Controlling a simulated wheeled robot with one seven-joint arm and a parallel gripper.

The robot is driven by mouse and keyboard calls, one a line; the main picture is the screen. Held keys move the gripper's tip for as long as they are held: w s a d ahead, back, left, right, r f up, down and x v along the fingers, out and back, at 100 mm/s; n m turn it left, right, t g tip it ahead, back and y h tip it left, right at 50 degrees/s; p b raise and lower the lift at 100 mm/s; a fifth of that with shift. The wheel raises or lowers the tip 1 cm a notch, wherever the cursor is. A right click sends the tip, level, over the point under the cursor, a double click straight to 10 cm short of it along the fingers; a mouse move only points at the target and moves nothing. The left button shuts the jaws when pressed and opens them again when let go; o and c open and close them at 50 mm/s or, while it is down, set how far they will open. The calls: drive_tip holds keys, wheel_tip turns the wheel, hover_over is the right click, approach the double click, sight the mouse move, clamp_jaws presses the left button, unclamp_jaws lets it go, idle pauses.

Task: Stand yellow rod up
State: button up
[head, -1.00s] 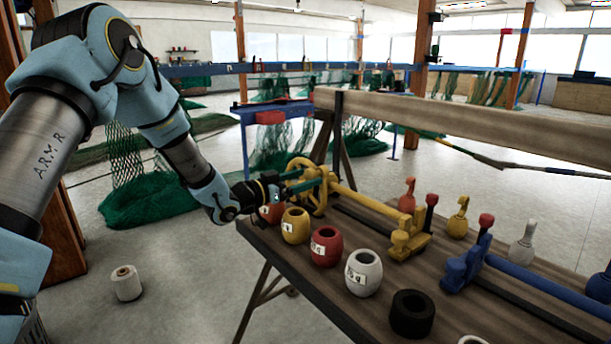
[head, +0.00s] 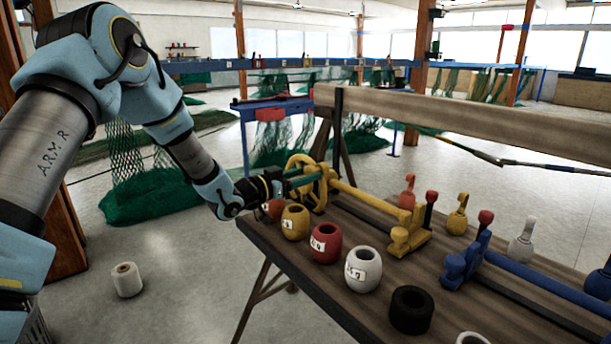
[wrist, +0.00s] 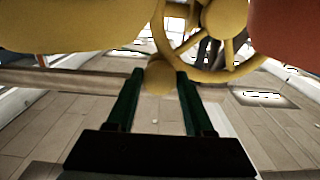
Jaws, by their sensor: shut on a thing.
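The yellow rod (head: 368,204) lies level along the wooden bench, between a yellow spoked handwheel (head: 295,163) at its far left end and a yellow clamp-like bracket (head: 404,238) with a dark red-knobbed lever. My gripper (head: 318,178) is at the handwheel, reaching in from the left. In the wrist view its two green fingers (wrist: 160,82) are closed on a round yellow knob (wrist: 158,76) beside the wheel's rim (wrist: 215,74). How the knob joins the wheel is partly hidden.
A row of orange, yellow, red and white barrel-shaped weights (head: 326,243) and a black ring (head: 411,310) stands along the bench's near edge, close under my gripper. A blue rod (head: 545,283) lies to the right. A white spool (head: 127,280) stands on the floor.

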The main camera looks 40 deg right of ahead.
clamp_jaws()
idle(0.3)
